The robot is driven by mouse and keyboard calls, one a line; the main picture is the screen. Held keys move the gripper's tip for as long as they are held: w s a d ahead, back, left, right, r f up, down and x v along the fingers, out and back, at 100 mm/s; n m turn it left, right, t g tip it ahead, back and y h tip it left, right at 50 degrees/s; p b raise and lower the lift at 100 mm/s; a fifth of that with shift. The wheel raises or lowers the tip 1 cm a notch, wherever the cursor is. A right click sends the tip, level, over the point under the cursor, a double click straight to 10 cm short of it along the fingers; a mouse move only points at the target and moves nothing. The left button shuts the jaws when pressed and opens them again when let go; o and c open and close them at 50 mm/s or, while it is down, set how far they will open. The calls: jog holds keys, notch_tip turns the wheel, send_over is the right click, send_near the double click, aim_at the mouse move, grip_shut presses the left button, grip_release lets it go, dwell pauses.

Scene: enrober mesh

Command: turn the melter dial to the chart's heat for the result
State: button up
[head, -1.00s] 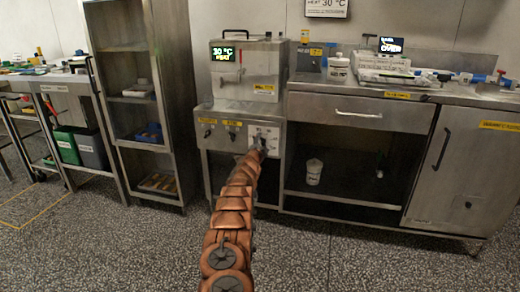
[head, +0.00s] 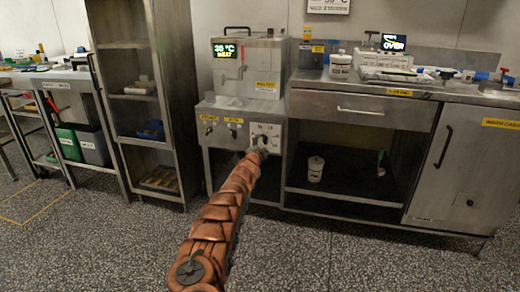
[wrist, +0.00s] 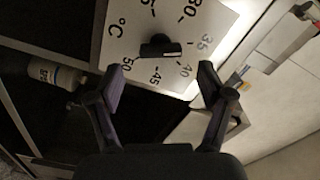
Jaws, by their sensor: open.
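The melter (head: 262,75) stands left of the counter, with a lit display (head: 229,48) showing a number in °C; its second digit is blurred. Its dial plate (head: 273,130) is on the panel below. In the wrist view, the dial (wrist: 160,47) is a black bar-shaped knob on a pale plate with 30, 35, 40, 45, 50 and °C around it. Its pointing end is unclear. My gripper (wrist: 160,72) is open, fingers either side of the knob's line and apart from it. In the head view my gripper (head: 260,152) partly covers the plate. A wall sign (head: 327,6) is cut off at the top.
A second display (head: 393,43) on the counter reads "OVER". White tubs stand on the counter (head: 340,66) and on the lower shelf (head: 315,169). A tall open shelf unit (head: 175,60) stands left of the melter. Floor in front is clear.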

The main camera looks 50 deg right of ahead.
jog(key=shift+v, duration=1.4)
